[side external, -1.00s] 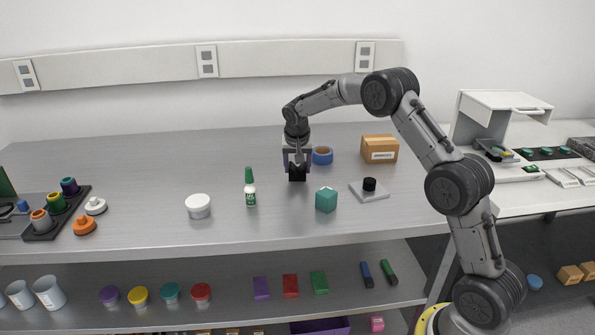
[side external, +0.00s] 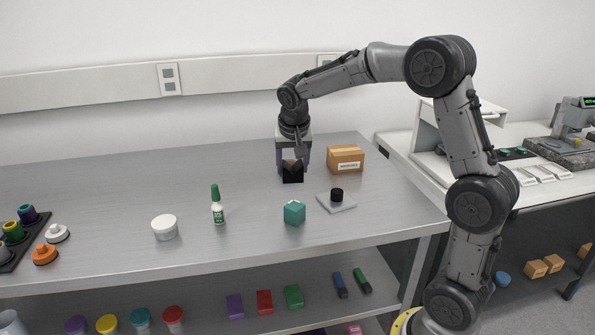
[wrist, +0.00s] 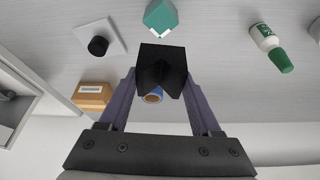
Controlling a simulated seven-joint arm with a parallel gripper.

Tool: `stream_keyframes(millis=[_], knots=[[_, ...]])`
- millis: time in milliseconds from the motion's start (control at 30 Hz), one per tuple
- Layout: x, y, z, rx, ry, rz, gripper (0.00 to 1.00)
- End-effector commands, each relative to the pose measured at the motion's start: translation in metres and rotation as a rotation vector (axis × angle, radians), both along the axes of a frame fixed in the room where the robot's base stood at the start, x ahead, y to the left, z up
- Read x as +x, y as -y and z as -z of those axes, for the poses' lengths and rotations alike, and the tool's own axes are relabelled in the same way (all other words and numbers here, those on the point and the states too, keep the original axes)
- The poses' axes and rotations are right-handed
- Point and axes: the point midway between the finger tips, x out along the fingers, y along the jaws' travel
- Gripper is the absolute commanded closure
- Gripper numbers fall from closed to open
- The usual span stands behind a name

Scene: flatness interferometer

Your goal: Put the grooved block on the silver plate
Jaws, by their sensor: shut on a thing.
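The grooved block (side external: 292,177) is black with a V-shaped notch. My gripper (side external: 293,166) is shut on it and holds it, pointing down, over the back part of the bench. In the wrist view the block (wrist: 161,72) sits between my two purple-grey fingers. It appears to be off the bench. A pale silver-grey square plate (side external: 347,207) lies flat on the bench, right of and nearer the camera than my gripper. A black cylinder (side external: 337,194) stands on it. The plate (wrist: 117,36) is also at upper left in the wrist view.
A teal block (side external: 294,213) stands left of the plate, and a cardboard box (side external: 345,159) behind it. A blue tape roll (wrist: 153,98) is partly hidden by the held block.

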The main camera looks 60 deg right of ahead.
Motion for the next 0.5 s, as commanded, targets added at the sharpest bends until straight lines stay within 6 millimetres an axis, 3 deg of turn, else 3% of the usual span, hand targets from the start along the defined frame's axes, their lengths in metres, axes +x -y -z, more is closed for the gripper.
stream_keyframes(millis=[167, 500], knots=[[-0.038, 0.002, -0.001, -0.002, 0.004, 0.016, 1.00], [-0.143, 0.032, -0.030, -0.002, 0.007, 0.179, 1.00]])
